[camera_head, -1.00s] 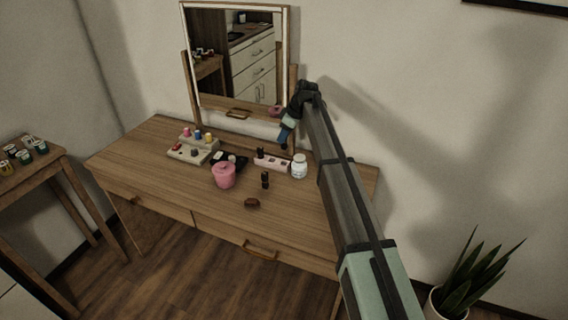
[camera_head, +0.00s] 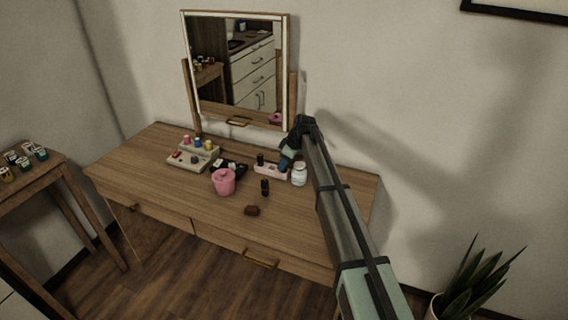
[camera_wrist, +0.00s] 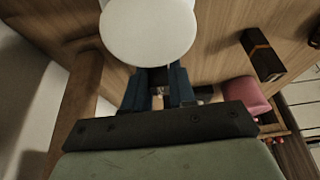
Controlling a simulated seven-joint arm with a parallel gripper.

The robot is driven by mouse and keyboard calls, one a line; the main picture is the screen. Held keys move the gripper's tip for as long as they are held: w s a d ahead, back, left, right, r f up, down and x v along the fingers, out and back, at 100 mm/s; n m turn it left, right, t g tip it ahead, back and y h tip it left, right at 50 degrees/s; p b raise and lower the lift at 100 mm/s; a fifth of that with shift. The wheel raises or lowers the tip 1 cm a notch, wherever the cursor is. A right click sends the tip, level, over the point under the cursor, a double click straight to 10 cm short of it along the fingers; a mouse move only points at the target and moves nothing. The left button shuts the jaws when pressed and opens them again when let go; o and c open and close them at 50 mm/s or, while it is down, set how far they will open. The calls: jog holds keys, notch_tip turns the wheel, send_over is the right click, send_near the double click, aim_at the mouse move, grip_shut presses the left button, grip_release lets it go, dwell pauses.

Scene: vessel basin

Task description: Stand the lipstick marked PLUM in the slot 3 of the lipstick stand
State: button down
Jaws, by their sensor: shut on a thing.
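The lipstick stand (camera_head: 270,171) is a pale pink block near the back of the dressing table, below the mirror. A dark lipstick (camera_head: 260,159) stands upright at its left end. My gripper (camera_head: 284,166) is low over the stand's right part, its blue fingers shut on a slim thing, apparently a lipstick, mostly hidden between them. In the wrist view the fingers (camera_wrist: 158,90) hide its lower end and the slot under it. Another dark lipstick (camera_head: 265,187) stands on the table in front; it also shows in the wrist view (camera_wrist: 262,55). No marking is readable.
A white jar (camera_head: 299,174) stands close to the right of the stand and my fingers. A small brown object (camera_head: 251,210) lies in front. The table's front right is clear.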

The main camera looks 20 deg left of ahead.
jog(key=shift+f, duration=0.1)
jog(key=c, duration=0.9)
grip_release()
jog(key=shift+c, duration=0.2)
jog(key=v, duration=1.2)
